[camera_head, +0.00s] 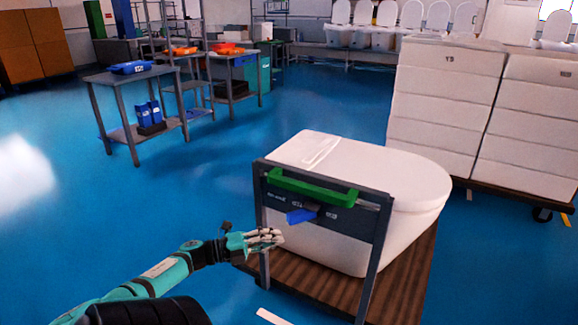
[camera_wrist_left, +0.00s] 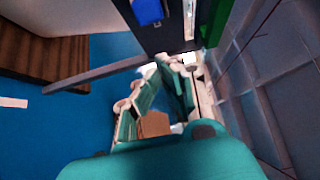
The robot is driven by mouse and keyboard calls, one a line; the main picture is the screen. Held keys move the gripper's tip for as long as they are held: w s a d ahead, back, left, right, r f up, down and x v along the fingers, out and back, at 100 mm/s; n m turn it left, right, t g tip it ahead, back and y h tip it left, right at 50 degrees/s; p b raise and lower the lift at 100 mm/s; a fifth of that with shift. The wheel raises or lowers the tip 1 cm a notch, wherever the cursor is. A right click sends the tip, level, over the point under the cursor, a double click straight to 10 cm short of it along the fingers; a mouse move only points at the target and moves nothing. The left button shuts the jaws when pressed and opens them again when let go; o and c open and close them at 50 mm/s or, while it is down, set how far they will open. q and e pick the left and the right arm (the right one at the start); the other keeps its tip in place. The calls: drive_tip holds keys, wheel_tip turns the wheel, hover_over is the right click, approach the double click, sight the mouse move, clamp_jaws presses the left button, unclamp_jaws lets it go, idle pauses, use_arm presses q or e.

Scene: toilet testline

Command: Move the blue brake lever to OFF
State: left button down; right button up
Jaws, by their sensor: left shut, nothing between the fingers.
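The blue brake lever (camera_head: 302,215) is on the dark panel of the cart frame (camera_head: 335,222), below a green handle bar (camera_head: 312,188). White lettering is on the panel on both sides of the lever; it is too small to read surely. My left gripper (camera_head: 277,238) is just left of and below the lever, apart from it, its fingers shut and empty. In the left wrist view the lever (camera_wrist_left: 147,12) is at the top, beyond the closed fingers (camera_wrist_left: 172,68). My right gripper is not in view.
A white toilet (camera_head: 375,170) stands on the cart's brown wooden deck (camera_head: 405,270). Stacked white boxes (camera_head: 445,100) stand behind it at the right. A grey table (camera_head: 120,75) with blue items is at the back left. The blue floor left of the cart is clear.

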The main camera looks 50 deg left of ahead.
use_arm(q)
drive_tip(key=v, duration=0.3)
drive_tip(key=shift+s+a, duration=0.2)
drive_tip(key=shift+a, duration=0.35)
